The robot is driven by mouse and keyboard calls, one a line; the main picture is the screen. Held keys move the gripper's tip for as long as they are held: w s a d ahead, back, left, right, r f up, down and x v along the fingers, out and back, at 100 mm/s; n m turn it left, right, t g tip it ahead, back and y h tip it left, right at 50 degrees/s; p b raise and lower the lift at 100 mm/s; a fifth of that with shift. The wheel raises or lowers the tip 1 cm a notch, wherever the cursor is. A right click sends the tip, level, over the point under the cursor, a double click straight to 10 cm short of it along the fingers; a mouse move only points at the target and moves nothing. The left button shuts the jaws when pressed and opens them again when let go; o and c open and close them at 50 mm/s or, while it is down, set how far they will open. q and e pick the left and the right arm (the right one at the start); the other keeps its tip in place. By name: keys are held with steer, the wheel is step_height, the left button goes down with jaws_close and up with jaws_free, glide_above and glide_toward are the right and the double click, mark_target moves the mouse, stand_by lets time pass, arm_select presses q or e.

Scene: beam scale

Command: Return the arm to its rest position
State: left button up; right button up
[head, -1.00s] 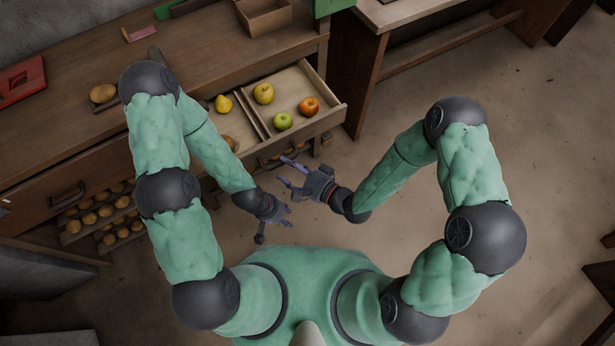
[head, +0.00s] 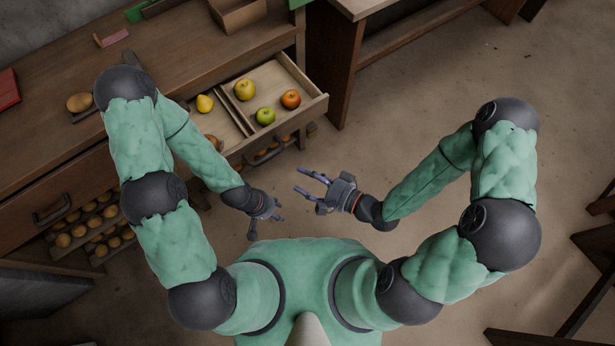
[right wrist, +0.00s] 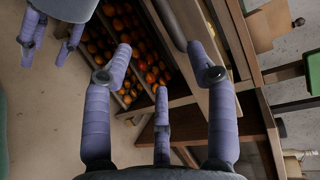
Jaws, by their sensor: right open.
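My right gripper (head: 306,182) is open and empty in the head view, over the floor in front of the drawer. Its spread fingers also show in the right wrist view (right wrist: 162,85), with nothing between them. My left gripper (head: 268,215) is lower and to the left in the head view, with its fingers apart and nothing seen in them. It also shows at the top left of the right wrist view (right wrist: 52,40). The two grippers are a short way apart.
An open drawer (head: 312,108) holds a yellow apple (head: 244,90), a green apple (head: 265,116), an orange-red fruit (head: 290,99) and a pear (head: 205,103). The wooden workbench (head: 60,130) is at the left. Open floor (head: 420,110) lies to the right.

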steer(key=shift+f, duration=0.1)
stand_by(0.5)
steer(key=w+d+f+n+g+h+p, duration=0.1)
steer(key=d+f+g+h, duration=0.15)
steer(key=f, duration=0.25)
steer(key=w+d+f+n+g+h, duration=0.1)
steer(key=d+f+n+h, duration=0.15)
steer(key=f+h, duration=0.2)
steer(key=s+d+f+n+g+h+p, duration=0.1)
steer(key=s+d+f+g+h, duration=0.1)
steer(key=s+d+f+g, duration=0.1)
steer(key=s+f+g, duration=0.1)
steer(key=s+f, duration=0.1)
steer(key=s, duration=0.1)
steer(key=shift+s+d+n+g, duration=0.2)
steer(key=shift+d+n+g, duration=0.15)
steer(key=shift+d, duration=0.05)
